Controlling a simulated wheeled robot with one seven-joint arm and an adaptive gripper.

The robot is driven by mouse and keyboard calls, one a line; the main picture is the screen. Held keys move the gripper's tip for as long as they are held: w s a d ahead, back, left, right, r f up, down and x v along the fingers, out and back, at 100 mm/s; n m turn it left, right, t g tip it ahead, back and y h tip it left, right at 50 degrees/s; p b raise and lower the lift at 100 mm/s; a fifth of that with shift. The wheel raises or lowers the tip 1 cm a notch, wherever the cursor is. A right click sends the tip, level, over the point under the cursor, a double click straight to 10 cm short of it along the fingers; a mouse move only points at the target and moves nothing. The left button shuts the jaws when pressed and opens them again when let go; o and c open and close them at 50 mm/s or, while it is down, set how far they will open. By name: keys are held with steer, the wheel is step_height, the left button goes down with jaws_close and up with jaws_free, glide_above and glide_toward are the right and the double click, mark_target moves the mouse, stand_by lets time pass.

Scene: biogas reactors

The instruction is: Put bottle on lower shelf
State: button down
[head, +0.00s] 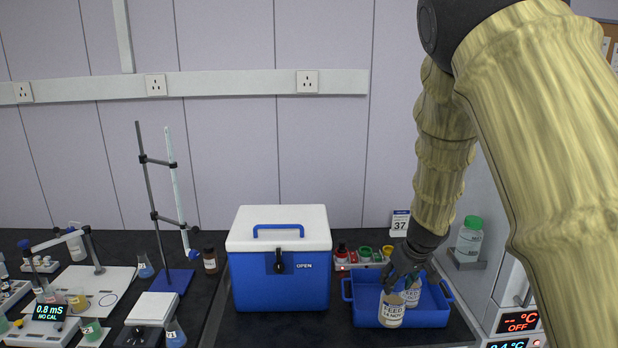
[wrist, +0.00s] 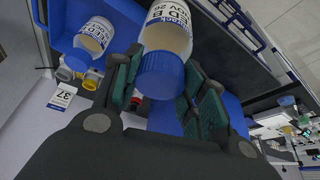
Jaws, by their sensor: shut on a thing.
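My gripper (head: 401,275) is shut on a feed bottle (head: 391,310), a clear bottle with a white label and a blue cap. It holds this bottle at the front of the blue tray (head: 437,318); whether its base touches anything is unclear. In the wrist view the held bottle (wrist: 168,35) sits between the dark green finger pads, cap towards my palm. A second labelled bottle (head: 412,294) stands behind it in the tray and also shows in the wrist view (wrist: 96,36). I cannot make out a lower shelf in either view.
A blue cooler box (head: 281,280) with a closed white lid stands left of the tray. A rack of coloured-cap vials (head: 364,256) is behind the tray. A green-capped jar (head: 469,240) and a white unit with displays (head: 516,322) are at right. Glassware and instruments fill the left bench.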

mark_target(397, 290)
steer(key=shift+s+r, duration=0.1)
steer(key=shift+s, duration=0.7)
steer(key=shift+s+f, duration=0.15)
steer(key=shift+f, duration=0.15)
steer(key=shift+w+a+f+m, duration=0.15)
steer(key=shift+w+f, duration=0.1)
steer(key=shift+f, duration=0.4)
steer(key=shift+w+a+f+m, duration=0.1)
steer(key=shift+w+f+m, duration=0.1)
steer(key=shift+f, duration=0.4)
steer(key=shift+s+f, duration=0.2)
steer(key=shift+f, duration=0.1)
steer(key=s, duration=0.1)
steer(key=s+f, duration=0.2)
steer(key=shift+s+a+m, duration=0.1)
steer(key=shift+a+m, duration=0.2)
steer(key=shift+m, duration=0.05)
steer(key=s+a+f+m+b, duration=0.1)
steer(key=s+a+f+b, duration=0.1)
steer(key=s+f, duration=0.4)
steer(key=s+a+f+m+h+b, duration=0.1)
steer(key=s+a+f+b, duration=0.1)
steer(key=s+f, duration=0.5)
step_height(397, 290, down, 6)
steer(key=shift+s+r, duration=0.1)
steer(key=shift+s, duration=0.2)
steer(key=shift+a, duration=0.15)
